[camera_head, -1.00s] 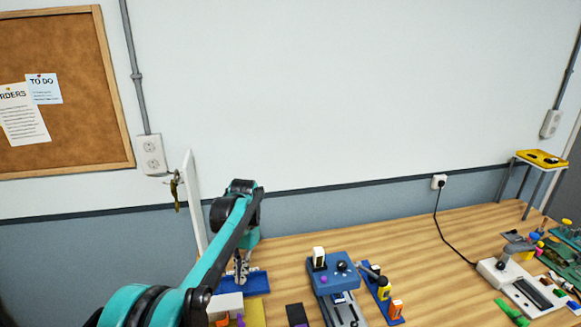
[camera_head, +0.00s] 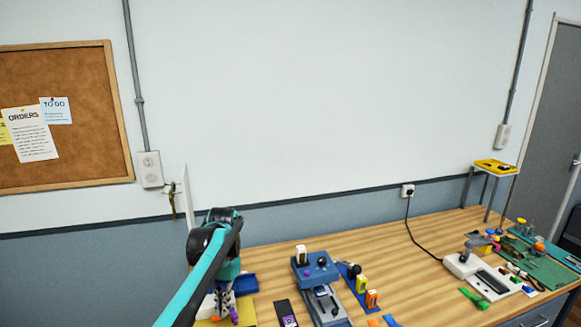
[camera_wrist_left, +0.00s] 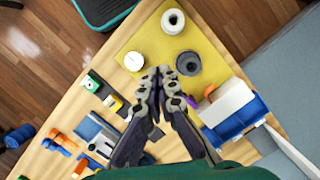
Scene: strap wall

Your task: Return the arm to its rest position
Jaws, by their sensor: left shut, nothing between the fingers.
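My left arm reaches in from the bottom in the head view, bends over, and its left gripper (camera_head: 221,302) points down at the table's left end. In the left wrist view the gripper (camera_wrist_left: 161,72) is shut with its dark fingertips together and nothing between them. It is over a yellow mat (camera_wrist_left: 187,42), between a white round piece (camera_wrist_left: 134,61) and a dark grey spool (camera_wrist_left: 188,64). Whether the fingertips touch the mat I cannot tell. My right gripper is in neither view.
A blue-and-white holder (camera_wrist_left: 236,112) is close on the gripper's right in the wrist view. A white spool (camera_wrist_left: 173,21) stands on the mat. A blue machine (camera_head: 316,270) and small coloured parts stand mid-table. An upright white panel (camera_head: 188,200) rises behind my arm.

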